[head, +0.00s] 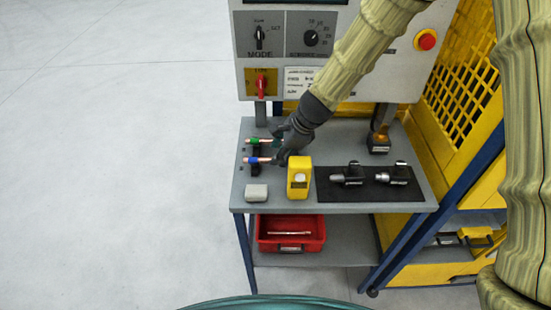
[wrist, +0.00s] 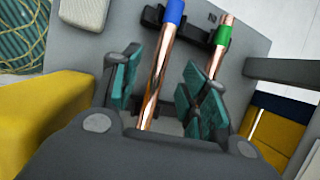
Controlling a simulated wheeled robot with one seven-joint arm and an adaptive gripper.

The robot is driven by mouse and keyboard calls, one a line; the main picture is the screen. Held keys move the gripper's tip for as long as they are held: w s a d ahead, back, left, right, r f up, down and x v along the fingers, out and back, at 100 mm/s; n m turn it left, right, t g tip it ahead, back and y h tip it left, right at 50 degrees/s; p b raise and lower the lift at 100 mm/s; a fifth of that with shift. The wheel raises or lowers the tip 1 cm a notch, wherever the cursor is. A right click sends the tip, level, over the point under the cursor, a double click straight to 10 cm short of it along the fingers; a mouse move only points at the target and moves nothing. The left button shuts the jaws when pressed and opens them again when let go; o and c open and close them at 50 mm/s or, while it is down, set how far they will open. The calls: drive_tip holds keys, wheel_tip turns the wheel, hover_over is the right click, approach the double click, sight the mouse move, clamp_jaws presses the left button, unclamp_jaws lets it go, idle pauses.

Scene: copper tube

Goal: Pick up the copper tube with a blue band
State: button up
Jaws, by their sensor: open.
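The copper tube with a blue band (head: 254,160) lies on the left part of the grey workbench. In the wrist view this tube (wrist: 162,65) runs between the two teal finger pads, with its blue band toward the top edge. My gripper (wrist: 158,85) is open around it, with a gap visible on each side. In the head view my gripper (head: 283,146) is at the tubes' right ends and partly hides them. A second copper tube with a green band (head: 257,141) lies behind; in the wrist view it (wrist: 218,45) passes behind the right finger.
A black holder (wrist: 190,28) is under the tubes. A yellow device (head: 299,180) stands close to the right of my gripper. A pale box (head: 256,193) is in front. A black mat (head: 365,190) with dark tools is further right. A control panel (head: 285,80) rises behind.

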drive_tip(key=shift+p+x, duration=0.45)
drive_tip(key=shift+x, duration=1.1)
clamp_jaws()
